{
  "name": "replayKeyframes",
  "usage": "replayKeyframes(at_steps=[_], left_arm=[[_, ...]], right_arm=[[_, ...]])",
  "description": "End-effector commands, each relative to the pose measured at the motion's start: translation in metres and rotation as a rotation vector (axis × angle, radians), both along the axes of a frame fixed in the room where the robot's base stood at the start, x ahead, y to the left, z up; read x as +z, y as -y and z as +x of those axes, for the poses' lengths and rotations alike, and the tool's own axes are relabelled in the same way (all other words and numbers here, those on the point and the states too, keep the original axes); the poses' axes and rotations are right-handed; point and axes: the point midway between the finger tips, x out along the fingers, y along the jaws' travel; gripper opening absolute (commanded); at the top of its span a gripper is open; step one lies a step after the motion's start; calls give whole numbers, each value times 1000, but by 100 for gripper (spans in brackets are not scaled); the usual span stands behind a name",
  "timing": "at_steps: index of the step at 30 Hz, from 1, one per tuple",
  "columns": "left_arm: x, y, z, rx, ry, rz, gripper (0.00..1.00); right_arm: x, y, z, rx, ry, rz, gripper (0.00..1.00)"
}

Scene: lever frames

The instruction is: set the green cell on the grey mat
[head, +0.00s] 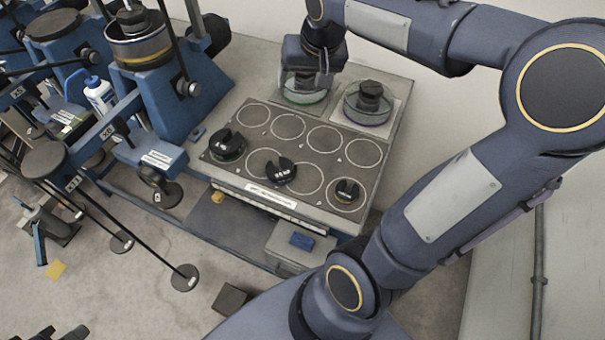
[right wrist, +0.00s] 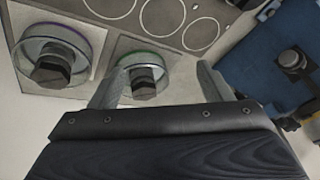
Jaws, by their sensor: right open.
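The green cell (head: 303,97) is a clear disc with a green rim and a dark hex knob, at the back of the bench. It sits on the grey mat (head: 275,103), a square pad; both also show in the right wrist view, the cell (right wrist: 140,75) and the pad (right wrist: 178,65). My right gripper (head: 312,72) is over the cell and hides its top in the head view. In the right wrist view its open fingers (right wrist: 157,88) stand either side of the cell's near part; contact cannot be told. My left gripper (head: 60,332) seems barely visible at the bottom left edge.
A purple-rimmed cell (head: 370,103) sits on a paler pad (head: 399,105) close to the right. A plate (head: 283,136) with ringed places and several black slotted weights lies in front. Blue lever frames (head: 175,95) with rods stand at the left.

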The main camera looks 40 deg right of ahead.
Motion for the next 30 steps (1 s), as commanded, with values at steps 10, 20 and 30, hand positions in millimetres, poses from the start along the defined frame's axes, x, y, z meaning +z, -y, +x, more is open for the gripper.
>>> replayKeyframes(at_steps=[10, 20, 30], left_arm=[[0, 0, 0, 0, 0, 0, 0], [0, 0, 0, 0, 0, 0, 0], [0, 0, 0, 0, 0, 0, 0]], right_arm=[[-36, -117, -146, 325, 138, 166, 72], [-56, -144, -175, 399, 173, 195, 72], [-55, -143, -175, 397, 172, 195, 72]])
